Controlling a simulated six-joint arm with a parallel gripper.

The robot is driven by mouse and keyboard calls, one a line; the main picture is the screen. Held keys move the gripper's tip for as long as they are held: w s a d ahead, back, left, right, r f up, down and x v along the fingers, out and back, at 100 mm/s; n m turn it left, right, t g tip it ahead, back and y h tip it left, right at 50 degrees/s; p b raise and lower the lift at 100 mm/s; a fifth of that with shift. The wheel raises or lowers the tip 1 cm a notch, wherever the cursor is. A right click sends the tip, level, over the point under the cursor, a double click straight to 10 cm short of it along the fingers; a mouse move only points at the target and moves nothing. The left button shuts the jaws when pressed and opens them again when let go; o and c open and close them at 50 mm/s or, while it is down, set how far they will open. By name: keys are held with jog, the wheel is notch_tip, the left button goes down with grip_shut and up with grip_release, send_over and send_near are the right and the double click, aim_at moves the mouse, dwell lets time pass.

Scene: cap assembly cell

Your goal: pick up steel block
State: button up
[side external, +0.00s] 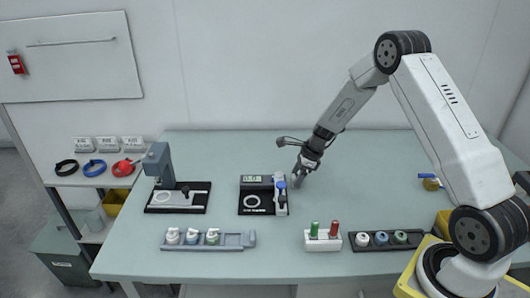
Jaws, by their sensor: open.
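My gripper (301,174) is open and points down at the middle of the table, just right of a black device with a small display (254,192). Small grey shapes show at the fingertips. I cannot tell whether one of them is the steel block or only part of the fingers. No steel block can be made out clearly elsewhere in this view, and the table right under the gripper is partly hidden by it.
A press-like stand (161,173) is at left. A grey rack (208,243) of white-capped bottles, a white holder (322,243) with green and red pieces, and a black tray (387,241) line the front. A brass-coloured item (431,184) lies right. The table's back right is clear.

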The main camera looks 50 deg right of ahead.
jog(key=shift+x, duration=0.95)
grip_shut()
